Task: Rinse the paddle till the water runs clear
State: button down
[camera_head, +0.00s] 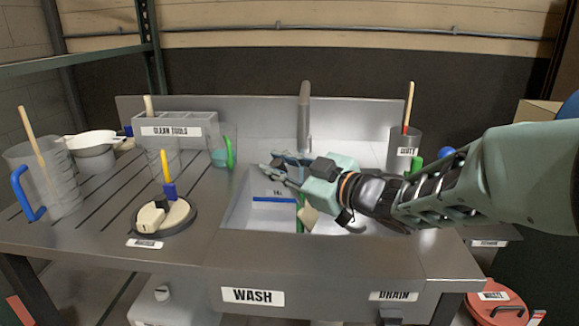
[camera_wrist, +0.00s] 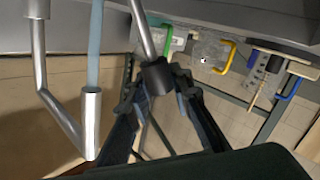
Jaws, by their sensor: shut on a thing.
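The paddle's working end is out of that view. The faucet's metal spout (camera_wrist: 90,125) shows at left with a pale blue water stream (camera_wrist: 96,45) coming from it. The stream is left of the shaft in the picture; whether they touch lower down is hidden.
A clear jug (camera_head: 60,180), a round tray (camera_head: 165,222) and the clean tools rack (camera_head: 178,133) stand left of the sink. A dark cup (camera_head: 405,145) with a wooden stick stands at right. A red waste bin (camera_head: 485,310) is below right.

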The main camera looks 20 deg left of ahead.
jog(key=shift+d, duration=0.2)
jog(key=shift+w+d+p, duration=0.1)
jog(key=shift+d+p, duration=0.2)
jog(key=shift+d, duration=0.15)
jog(key=shift+a, duration=0.15)
jog(key=shift+a, duration=0.5)
jog(key=shift+d, duration=0.2)
jog(key=shift+d, duration=0.45)
jog(key=shift+a, duration=0.15)
